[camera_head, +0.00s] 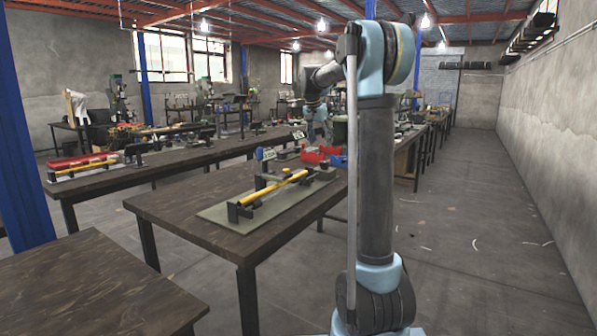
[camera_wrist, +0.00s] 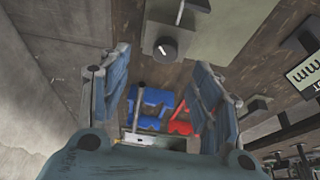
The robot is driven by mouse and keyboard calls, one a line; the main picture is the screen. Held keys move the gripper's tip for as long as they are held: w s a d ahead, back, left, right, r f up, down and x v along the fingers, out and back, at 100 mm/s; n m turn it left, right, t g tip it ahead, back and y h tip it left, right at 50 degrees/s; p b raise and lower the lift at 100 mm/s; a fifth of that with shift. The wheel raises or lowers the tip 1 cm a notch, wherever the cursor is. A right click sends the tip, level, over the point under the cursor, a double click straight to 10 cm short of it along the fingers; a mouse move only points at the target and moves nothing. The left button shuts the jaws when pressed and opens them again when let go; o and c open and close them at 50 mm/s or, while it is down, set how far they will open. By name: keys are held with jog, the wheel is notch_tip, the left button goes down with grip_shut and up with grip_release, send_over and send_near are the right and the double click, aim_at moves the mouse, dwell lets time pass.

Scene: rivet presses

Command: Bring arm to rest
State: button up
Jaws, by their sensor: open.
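My gripper (camera_head: 317,128) hangs from my raised, bent arm, above the far end of the nearer workbench (camera_head: 185,215) in the head view. In the wrist view its two blue-grey fingers (camera_wrist: 162,65) stand wide apart with nothing between them. A blue bin (camera_wrist: 150,108) and a red bin (camera_wrist: 181,122) show in the gap, apart from the fingers. In the head view the red bin (camera_head: 312,157) and the blue bin (camera_head: 339,160) sit on the bench below the gripper, partly behind my arm.
A rivet press with a yellow handle (camera_head: 272,190) lies on a green mat (camera_head: 222,213) on that bench. A long bench (camera_head: 200,155) behind carries more presses. A bare table corner (camera_head: 90,290) is at front left. Open floor (camera_head: 480,240) lies right, along a grey wall (camera_head: 550,130).

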jog(key=s+d+f+n, duration=0.1)
jog(key=s+f, duration=0.2)
jog(key=s, duration=0.6)
jog(key=s+d+f+n+g+y, duration=0.1)
jog(key=s+f+n, duration=0.15)
jog(key=s, duration=0.75)
jog(key=s+d+f, duration=0.2)
jog(key=s+f, duration=0.1)
jog(key=s, duration=0.6)
jog(key=s+a+f+n+y, duration=0.1)
jog(key=s+f+n, duration=0.3)
jog(key=s+f, duration=1.5)
jog(key=s, duration=0.3)
jog(key=shift+s+f+y, duration=0.25)
jog(key=shift+y, duration=0.05)
jog(key=shift+w+f, duration=0.2)
jog(key=shift+w, duration=0.25)
jog(key=shift+a, duration=0.1)
